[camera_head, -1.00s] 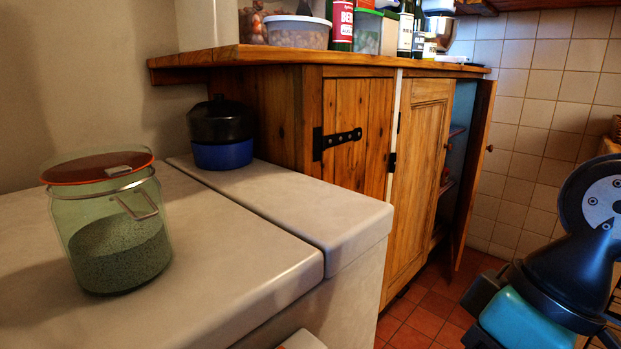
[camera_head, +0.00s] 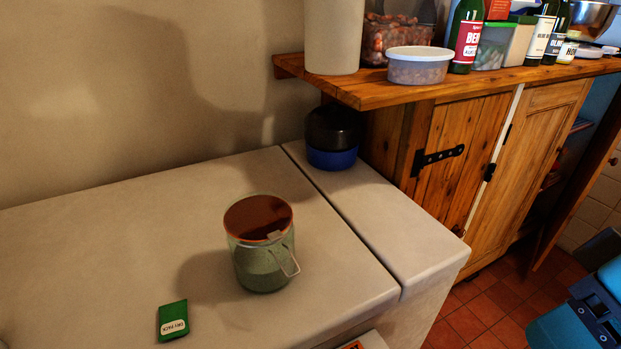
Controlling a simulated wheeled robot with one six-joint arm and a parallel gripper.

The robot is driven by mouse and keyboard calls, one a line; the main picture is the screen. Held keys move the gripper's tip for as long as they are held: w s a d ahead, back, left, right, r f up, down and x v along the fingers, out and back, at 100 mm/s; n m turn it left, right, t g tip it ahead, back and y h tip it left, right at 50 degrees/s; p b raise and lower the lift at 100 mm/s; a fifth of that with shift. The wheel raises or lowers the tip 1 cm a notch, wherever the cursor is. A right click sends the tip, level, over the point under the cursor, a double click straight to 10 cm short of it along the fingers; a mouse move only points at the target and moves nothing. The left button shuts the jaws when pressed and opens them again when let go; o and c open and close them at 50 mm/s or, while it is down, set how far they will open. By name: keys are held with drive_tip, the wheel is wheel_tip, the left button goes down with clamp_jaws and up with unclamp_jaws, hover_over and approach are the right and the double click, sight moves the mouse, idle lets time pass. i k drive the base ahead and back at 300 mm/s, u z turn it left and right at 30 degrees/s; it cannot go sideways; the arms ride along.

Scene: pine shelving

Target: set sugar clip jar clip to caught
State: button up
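The sugar clip jar (camera_head: 262,262) is green-tinted glass with a dark reddish lid (camera_head: 258,217) and greenish contents. It stands upright on the pale worktop. Its wire clip (camera_head: 289,263) hangs out from the front right side, below the lid rim, and looks loose. The lid appears to lie over the mouth; I cannot tell whether it is fully seated. My arm shows at the lower right edge as teal and black parts, well apart from the jar. My gripper's fingertips are not in view.
A green packet (camera_head: 173,320) lies on the worktop left of the jar. A black and blue pot (camera_head: 332,137) stands at the back. A wooden counter (camera_head: 420,92) with a plastic tub (camera_head: 419,66) and bottles overhangs at the right. A cupboard door (camera_head: 577,190) stands open.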

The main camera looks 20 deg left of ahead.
sight(299, 270)
drive_tip(key=u, duration=2.4)
drive_tip(key=k, duration=0.65)
drive_tip(key=z, duration=0.95)
